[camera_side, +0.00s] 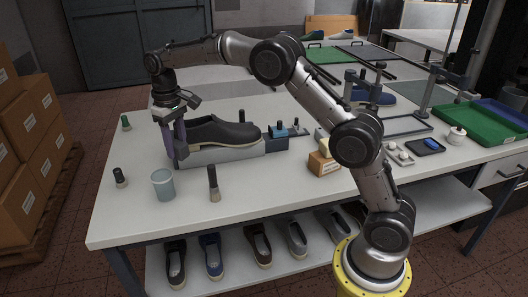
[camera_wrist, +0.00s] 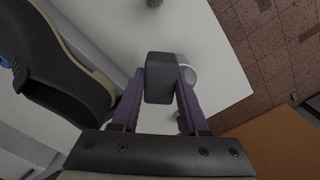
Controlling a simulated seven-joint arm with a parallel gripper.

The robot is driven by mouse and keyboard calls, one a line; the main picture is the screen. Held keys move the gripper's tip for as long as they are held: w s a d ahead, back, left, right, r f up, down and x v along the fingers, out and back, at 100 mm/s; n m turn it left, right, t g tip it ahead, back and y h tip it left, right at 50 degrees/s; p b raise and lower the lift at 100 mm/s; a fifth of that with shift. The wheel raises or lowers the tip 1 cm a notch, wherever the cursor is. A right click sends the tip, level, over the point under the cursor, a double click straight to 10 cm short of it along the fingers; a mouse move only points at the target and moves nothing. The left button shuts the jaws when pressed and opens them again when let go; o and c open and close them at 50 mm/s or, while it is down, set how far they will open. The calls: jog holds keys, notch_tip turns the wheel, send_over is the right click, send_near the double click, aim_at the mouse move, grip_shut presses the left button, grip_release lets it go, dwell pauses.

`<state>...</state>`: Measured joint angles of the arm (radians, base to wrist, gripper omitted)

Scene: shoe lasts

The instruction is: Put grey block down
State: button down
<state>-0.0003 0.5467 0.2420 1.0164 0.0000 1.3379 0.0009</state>
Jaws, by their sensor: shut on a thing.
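The grey block (camera_wrist: 160,78) is between the two purple fingers of my gripper (camera_wrist: 161,85) in the wrist view, with both fingers against its sides. In the side view my gripper (camera_side: 176,152) points down at the left end of the dark shoe (camera_side: 222,131), above the left part of the table. The block is hard to make out there among the fingers, and I cannot tell whether it touches the table. The shoe rests on a long light grey stand (camera_side: 225,154); it also shows at the left of the wrist view (camera_wrist: 55,65).
A pale cup (camera_side: 163,185) stands in front of my gripper, with dark-topped bottles (camera_side: 119,177) (camera_side: 213,185) on either side. A green-topped bottle (camera_side: 126,122) stands behind left. The table's left front (camera_side: 125,220) is clear.

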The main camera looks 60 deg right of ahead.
aim_at(176, 143)
notch_tip(176, 143, up, 5)
jog(key=shift+f, duration=0.15)
jog(key=s+d+m, duration=0.2)
jog(key=d+m, duration=0.1)
jog(key=d, duration=0.9)
jog(key=s+d+f+m, duration=0.1)
jog(key=s+d+m, duration=0.15)
jog(key=d, duration=0.95)
jog(key=s+d+m, duration=0.1)
jog(key=d+m, duration=0.3)
jog(key=d, duration=0.8)
jog(key=shift+n, duration=0.25)
jog(key=f, duration=1.6)
jog(key=shift+s+d+f, duration=0.1)
jog(key=shift+s+d, duration=0.05)
jog(key=shift+d, duration=0.05)
jog(key=shift+f, duration=0.2)
jog(key=c, duration=0.7)
grip_release()
